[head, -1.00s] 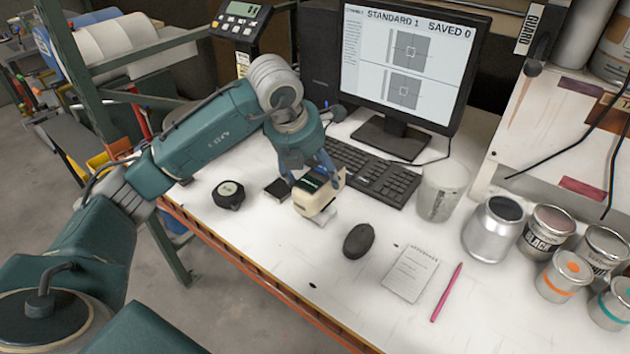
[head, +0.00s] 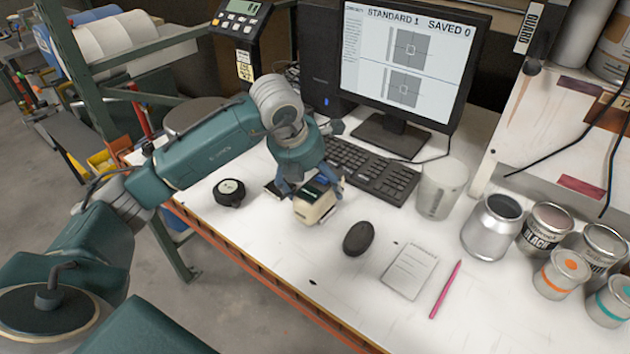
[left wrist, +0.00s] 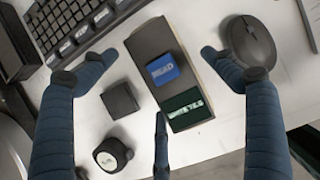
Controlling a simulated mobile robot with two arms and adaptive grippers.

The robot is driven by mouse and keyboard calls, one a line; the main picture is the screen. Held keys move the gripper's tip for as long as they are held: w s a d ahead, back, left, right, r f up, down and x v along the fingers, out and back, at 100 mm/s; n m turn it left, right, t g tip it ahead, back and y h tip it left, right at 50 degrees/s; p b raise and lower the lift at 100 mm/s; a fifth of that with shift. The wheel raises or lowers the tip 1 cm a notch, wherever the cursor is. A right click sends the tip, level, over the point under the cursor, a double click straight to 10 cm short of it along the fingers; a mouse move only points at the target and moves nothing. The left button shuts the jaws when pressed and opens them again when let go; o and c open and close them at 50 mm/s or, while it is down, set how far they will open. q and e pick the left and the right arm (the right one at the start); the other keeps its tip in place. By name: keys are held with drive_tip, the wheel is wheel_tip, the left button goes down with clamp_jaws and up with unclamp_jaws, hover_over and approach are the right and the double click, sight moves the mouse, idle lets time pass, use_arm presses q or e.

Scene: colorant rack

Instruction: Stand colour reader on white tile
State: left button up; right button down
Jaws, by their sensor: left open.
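The colour reader (head: 314,206), a cream block with a dark top, stands on the white desk left of the mouse. In the left wrist view the colour reader (left wrist: 150,42) shows a blue READ button and a dark green screen with the words WHITE TILE. My left gripper (head: 311,184) is just above and around it. In the left wrist view its fingers are spread, apart from the reader's sides. No white tile can be made out; whatever lies under the reader is hidden. My right gripper is not in view.
A small black square (left wrist: 120,99) and a round black dial (head: 229,192) lie left of the reader. The keyboard (head: 375,172) is behind, the mouse (head: 359,237) to the right. A notepad (head: 410,271), pink pen (head: 445,290), cup (head: 440,188) and several cans stand or lie further right.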

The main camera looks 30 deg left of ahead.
use_arm(q)
drive_tip(key=b+v, duration=0.2)
drive_tip(key=v, duration=1)
